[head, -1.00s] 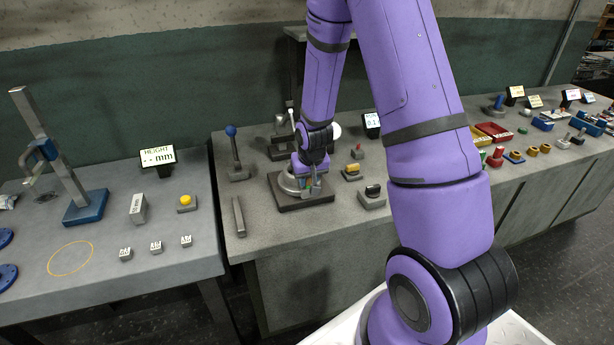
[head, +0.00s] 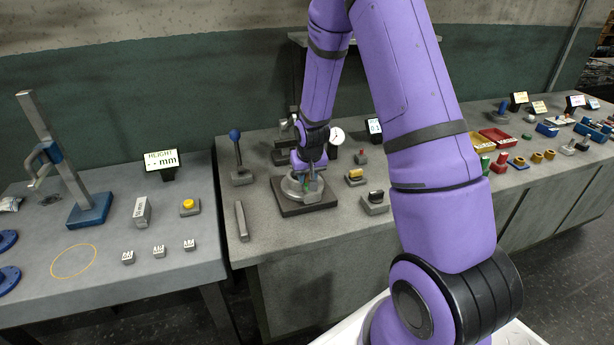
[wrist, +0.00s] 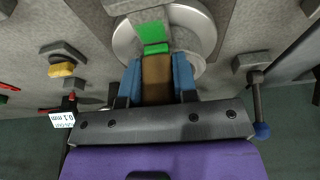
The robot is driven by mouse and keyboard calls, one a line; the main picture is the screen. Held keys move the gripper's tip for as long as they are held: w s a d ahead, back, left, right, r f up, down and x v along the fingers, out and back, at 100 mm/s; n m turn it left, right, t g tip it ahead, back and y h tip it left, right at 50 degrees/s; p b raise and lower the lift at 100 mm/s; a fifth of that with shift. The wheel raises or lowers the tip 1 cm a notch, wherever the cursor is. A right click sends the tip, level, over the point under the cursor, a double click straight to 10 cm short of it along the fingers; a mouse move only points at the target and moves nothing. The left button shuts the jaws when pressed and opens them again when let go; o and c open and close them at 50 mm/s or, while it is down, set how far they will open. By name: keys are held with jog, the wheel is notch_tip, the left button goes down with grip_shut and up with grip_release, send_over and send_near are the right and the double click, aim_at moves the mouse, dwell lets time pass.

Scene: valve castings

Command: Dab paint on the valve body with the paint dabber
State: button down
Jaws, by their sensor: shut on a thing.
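My gripper (wrist: 157,82) has blue fingers and is shut on the paint dabber (wrist: 156,72), a brown block with a green end. The dabber's green end points at the valve body (wrist: 190,30), a grey casting with round parts. A bright green patch (wrist: 150,28) lies just beyond the dabber's end; I cannot tell whether it is paint on the casting or part of the dabber. In the head view my gripper (head: 308,178) is low over the casting, which sits on a dark square plate (head: 310,206) on the bench. My wrist hides part of it there.
A blue-knobbed lever (head: 237,160) stands left of the plate, and a grey bar (head: 241,221) lies nearby. Right are a yellow-topped box (head: 355,177) and a black-topped box (head: 375,203). A dial gauge (head: 337,136) stands behind. The bench's front edge is clear.

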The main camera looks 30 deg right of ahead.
jog(key=shift+r, duration=2.95)
jog(key=shift+r, duration=0.1)
jog(key=shift+r, duration=1.4)
